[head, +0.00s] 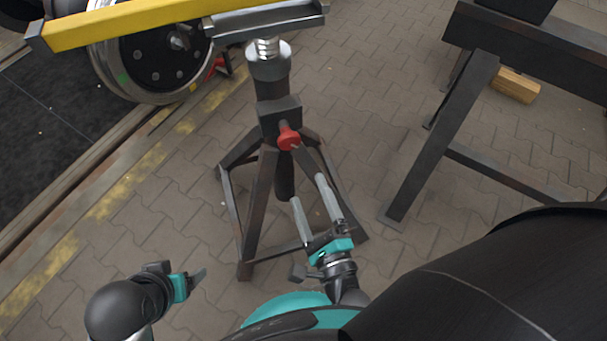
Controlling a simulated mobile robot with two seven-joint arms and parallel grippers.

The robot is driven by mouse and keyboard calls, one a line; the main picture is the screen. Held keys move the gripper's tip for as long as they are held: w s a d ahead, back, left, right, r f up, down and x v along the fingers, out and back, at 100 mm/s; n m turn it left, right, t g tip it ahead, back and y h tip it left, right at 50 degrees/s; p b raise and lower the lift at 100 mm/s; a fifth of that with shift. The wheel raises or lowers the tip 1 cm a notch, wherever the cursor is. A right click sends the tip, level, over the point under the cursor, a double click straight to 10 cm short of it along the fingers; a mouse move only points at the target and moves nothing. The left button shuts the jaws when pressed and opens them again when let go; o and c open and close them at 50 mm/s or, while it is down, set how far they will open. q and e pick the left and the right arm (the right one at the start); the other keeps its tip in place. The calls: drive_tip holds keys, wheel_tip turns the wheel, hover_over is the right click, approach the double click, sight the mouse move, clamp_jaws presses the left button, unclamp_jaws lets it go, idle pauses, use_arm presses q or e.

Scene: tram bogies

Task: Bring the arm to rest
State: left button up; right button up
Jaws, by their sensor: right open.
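My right gripper (308,190) points up the picture in the middle of the head view. Its two light grey fingers are apart and nothing is between them. It shows in front of the legs of a dark support stand (273,92), just below the stand's red knob (288,138). The fingertips look apart from the knob; whether they touch the stand's leg I cannot tell. My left gripper (203,274) is at the lower left, over the paving and pointing right. It is seen from the side, so its opening is hidden. It appears to hold nothing.
The stand's head is under a yellow beam (125,22), beside a steel wheel (160,62). A rail (85,165) runs along the left. A dark trestle (440,135) stands at the right with a wooden block (515,86) behind it. Paving between stand and trestle is clear.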

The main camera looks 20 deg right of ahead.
drive_tip(key=shift+s, duration=0.3)
idle(0.4)
